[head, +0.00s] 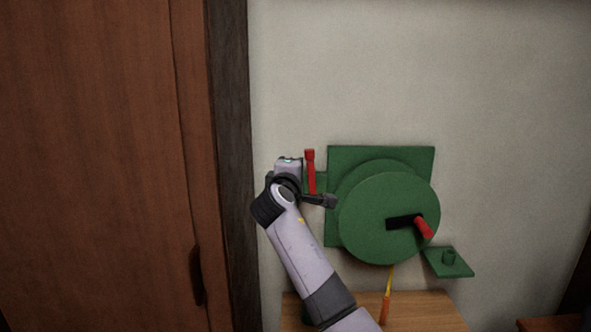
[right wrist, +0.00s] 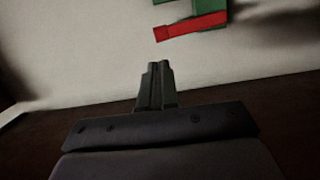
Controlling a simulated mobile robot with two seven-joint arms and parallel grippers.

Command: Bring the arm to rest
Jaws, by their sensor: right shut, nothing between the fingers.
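My right arm reaches up from the bottom of the head view. Its gripper (head: 331,201) points right, in front of the left part of a green wall-mounted device (head: 383,218) and just below an upright red lever (head: 310,172). In the right wrist view the gripper's fingers (right wrist: 158,75) are together with nothing between them. The red lever (right wrist: 190,27) shows there beyond the fingertips, apart from them in the picture. My left gripper is not in view.
The device's round disc carries a black crank (head: 401,222) with a red handle (head: 424,228). A small green bracket (head: 448,263) juts out at lower right. An orange-handled tool (head: 385,308) stands near the wooden top (head: 425,308). A brown door (head: 100,160) is at left.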

